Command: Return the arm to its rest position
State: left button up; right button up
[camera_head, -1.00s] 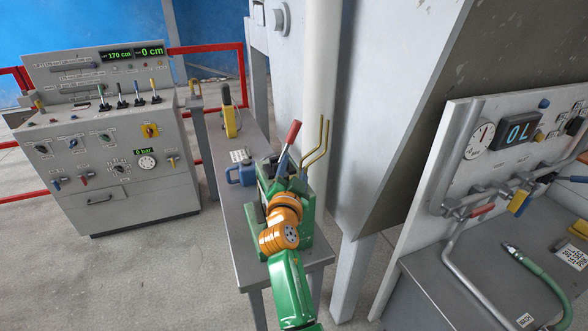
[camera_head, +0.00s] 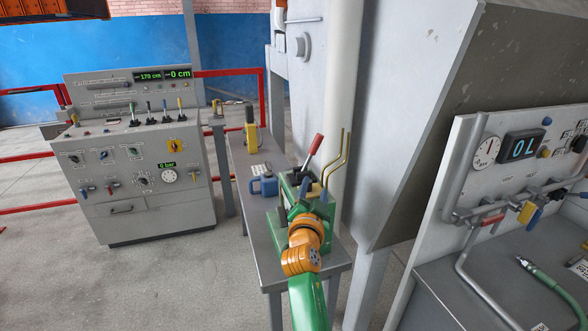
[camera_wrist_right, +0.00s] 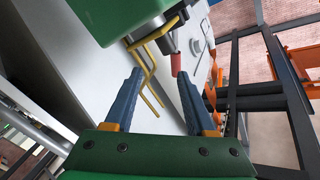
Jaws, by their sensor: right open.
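My right arm, green with orange joints, comes up from the bottom middle of the head view. Its gripper (camera_head: 314,190) is at the green pump unit (camera_head: 290,184) on the narrow grey table, overlapping it in the picture. I cannot tell whether they touch. In the right wrist view, the two blue fingers (camera_wrist_right: 156,100) stand apart with nothing between them. The pump's green body shows at the top there, with its red-handled lever (camera_head: 315,145) and bent yellow rods (camera_head: 338,160) beyond the fingers. My left gripper is not in view.
A blue jug (camera_head: 264,184) and a yellow device (camera_head: 251,132) stand farther back on the table (camera_head: 262,235). A control console (camera_head: 140,212) stands left, a gauge panel (camera_head: 468,190) right. A white column (camera_head: 343,80) rises behind the pump. Floor is clear between console and table.

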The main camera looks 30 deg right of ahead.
jog(key=s+a+f+n+g+y, duration=0.2)
jog(key=s+f+n+y, duration=0.15)
jog(key=s+f, duration=0.35)
jog(key=s+a+f+n+g+y, duration=0.25)
jog(key=s+f+n, duration=0.2)
jog(key=f, duration=0.45)
jog(key=s+a+f+n+g+y, duration=0.35)
jog(key=s+a+n, duration=0.2)
jog(key=s, duration=0.35)
jog(key=s+a+f+n+g+y, duration=0.2)
jog(key=s+a+f+n, duration=0.25)
jog(key=s+a, duration=0.4)
jog(key=s+d+f+g+b, duration=0.1)
jog(key=s+f, duration=0.1)
jog(key=f, duration=0.8)
jog(key=s+f+g+b, duration=0.1)
jog(key=s+f, duration=0.1)
jog(key=f, duration=0.7)
jog(key=s+d+f, duration=0.2)
jog(key=s+f, duration=0.9)
jog(key=shift+s+f+m+g+b, duration=0.25)
jog(key=shift+s+m+g+b, duration=0.05)
jog(key=shift+s+g+b, duration=0.15)
